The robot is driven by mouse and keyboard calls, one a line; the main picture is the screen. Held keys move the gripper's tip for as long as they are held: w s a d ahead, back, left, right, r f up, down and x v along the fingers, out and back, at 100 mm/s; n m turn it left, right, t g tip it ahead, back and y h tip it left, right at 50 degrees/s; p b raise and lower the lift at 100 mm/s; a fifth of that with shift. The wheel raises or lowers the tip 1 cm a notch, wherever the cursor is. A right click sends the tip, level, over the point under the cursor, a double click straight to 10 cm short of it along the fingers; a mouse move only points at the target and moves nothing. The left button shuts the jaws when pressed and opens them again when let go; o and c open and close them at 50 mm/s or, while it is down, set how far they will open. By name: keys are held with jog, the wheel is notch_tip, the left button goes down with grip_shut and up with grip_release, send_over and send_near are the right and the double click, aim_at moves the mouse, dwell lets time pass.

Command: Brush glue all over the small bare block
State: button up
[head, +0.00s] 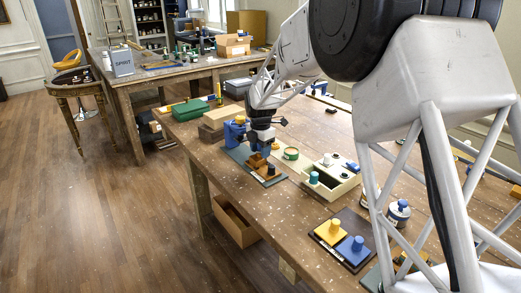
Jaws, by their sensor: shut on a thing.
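My gripper (260,148) is low over the near-left part of the workbench (225,165). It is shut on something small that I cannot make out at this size. Just below it is a small tan-brown block (257,161) on a dark board (240,155); whether gripper and block touch is unclear. A round green-rimmed pot (291,153) with a pale top stands to the right of my gripper. I cannot pick out a brush, nor tell whether any glue is on the block.
A cream tray (345,187) with a teal-knobbed piece (313,177) lies right of the board. Yellow (328,233) and blue (352,252) knobbed blocks sit on a dark board nearer. A blue clamp-like tool (234,132), boxes (220,116) and a green case (190,110) stand left.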

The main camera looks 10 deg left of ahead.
aim_at(252, 159)
jog(key=shift+s+a, duration=1.3)
jog(key=shift+s, duration=0.05)
jog(key=shift+s+a+r, duration=0.1)
jog(key=shift+r, duration=3.8)
